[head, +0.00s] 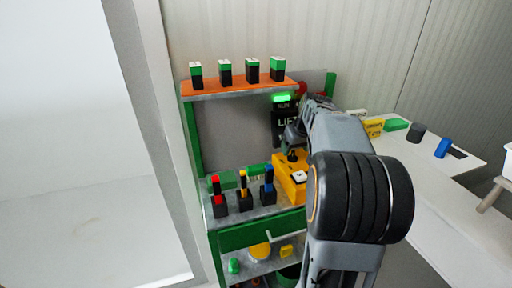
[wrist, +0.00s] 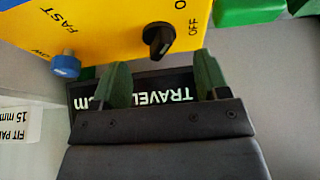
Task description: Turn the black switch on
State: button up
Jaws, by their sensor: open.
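The black switch (wrist: 160,38) is a rotary knob on the face of a yellow box (wrist: 105,25), with the printed word OFF to its right. Its pointer appears tilted, but I cannot tell its setting for certain. My gripper (wrist: 161,64) is open in the wrist view, its two green fingers spread just below the switch, one towards each side. Nothing is between the fingers, and they look apart from the knob. In the head view the yellow box (head: 290,188) sits on the workbench, and a black knob (head: 292,155) shows on it, partly below my arm.
A blue button (wrist: 66,64) sits on the box left of the switch. A black TRAVEL display (wrist: 150,88) lies behind the fingers. A green block (wrist: 250,10) is at upper right. In the head view, several black holders (head: 245,202) stand left of the box, below an orange shelf (head: 240,86).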

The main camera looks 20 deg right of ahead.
jog(key=d+p+v, duration=0.1)
jog(key=v, duration=1)
jog(key=s+a+r+p, duration=0.1)
jog(key=s+a+p, duration=0.2)
jog(key=a+p, duration=0.2)
jog(key=s+a+r+p, duration=0.2)
jog(key=s+a+p, duration=0.2)
jog(key=a, duration=0.5)
jog(key=s+a+r+n+p, duration=0.1)
jog(key=s+a+p, duration=0.2)
jog(key=a+p, duration=0.4)
jog(key=shift+s+a+r+y, duration=0.3)
jog(key=shift+s+a+r, duration=0.05)
jog(key=shift+a+r, duration=0.1)
jog(key=shift+f, duration=0.1)
